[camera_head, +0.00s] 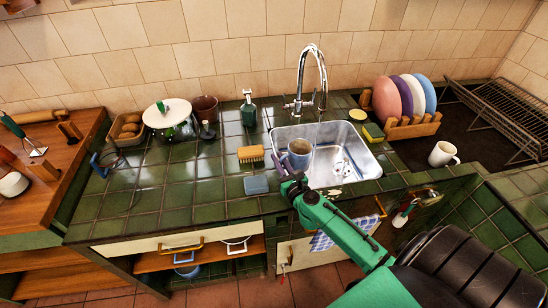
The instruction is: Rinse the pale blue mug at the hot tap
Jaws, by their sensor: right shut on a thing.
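The pale blue mug (299,160) is over the left part of the metal sink (358,163), with its brownish inside showing at the top. My right gripper (285,170) reaches in from the lower right and is shut on the mug at its left side. The chrome tap (322,72) stands behind the sink, with its curved spout above and behind the mug. My left gripper is not in view.
On the right are a plate rack (408,128) with plates and a white mug (443,153). The green tiled counter is mostly clear at left.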

